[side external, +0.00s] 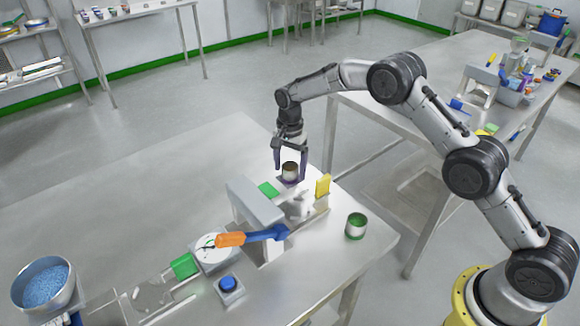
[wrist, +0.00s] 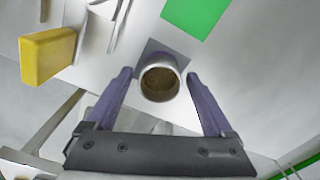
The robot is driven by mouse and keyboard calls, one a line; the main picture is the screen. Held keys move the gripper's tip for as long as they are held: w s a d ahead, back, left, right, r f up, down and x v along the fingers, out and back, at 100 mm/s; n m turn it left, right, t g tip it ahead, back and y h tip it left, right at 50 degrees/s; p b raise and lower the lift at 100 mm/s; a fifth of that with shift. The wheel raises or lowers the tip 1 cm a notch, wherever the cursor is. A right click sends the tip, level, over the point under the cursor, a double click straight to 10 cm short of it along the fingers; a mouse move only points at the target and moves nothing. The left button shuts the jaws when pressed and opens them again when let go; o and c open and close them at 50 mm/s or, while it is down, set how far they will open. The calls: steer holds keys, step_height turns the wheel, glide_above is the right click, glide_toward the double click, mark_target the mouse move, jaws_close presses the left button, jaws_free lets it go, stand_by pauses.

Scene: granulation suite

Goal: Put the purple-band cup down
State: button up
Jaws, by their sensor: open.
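A small pale metal cup (side external: 290,170) with brown contents stands upright under my gripper (side external: 290,176). In the wrist view the cup (wrist: 160,82) shows from above, on or over a grey-blue square patch (wrist: 150,47). My gripper's purple fingers (wrist: 159,76) are open, one on each side of the cup, with a visible gap at both sides.
A green-banded cup (side external: 356,227) stands right of the cup on the steel table (side external: 120,195). A yellow block (side external: 323,186) and green patch (side external: 268,189) flank it closely.

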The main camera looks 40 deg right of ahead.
steer(key=s+d+r+n+t, duration=0.15)
steer(key=s+r, duration=0.25)
steer(key=r, duration=0.7)
steer(key=s+r+n, duration=0.2)
steer(key=s+r, duration=0.2)
steer(key=r, duration=0.8)
steer(key=s+d+r+n+t, duration=0.15)
steer(key=s+r+n, duration=0.35)
steer(key=s, duration=0.8)
steer(key=s+f+n+t, duration=0.1)
steer(key=s+n, duration=0.1)
steer(key=s, duration=0.8)
steer(key=s+d+f+n+t, duration=0.1)
steer(key=s+f+n, duration=0.1)
steer(key=s, duration=0.8)
steer(key=shift+s+f+n+t, duration=0.3)
steer(key=shift+n, duration=0.25)
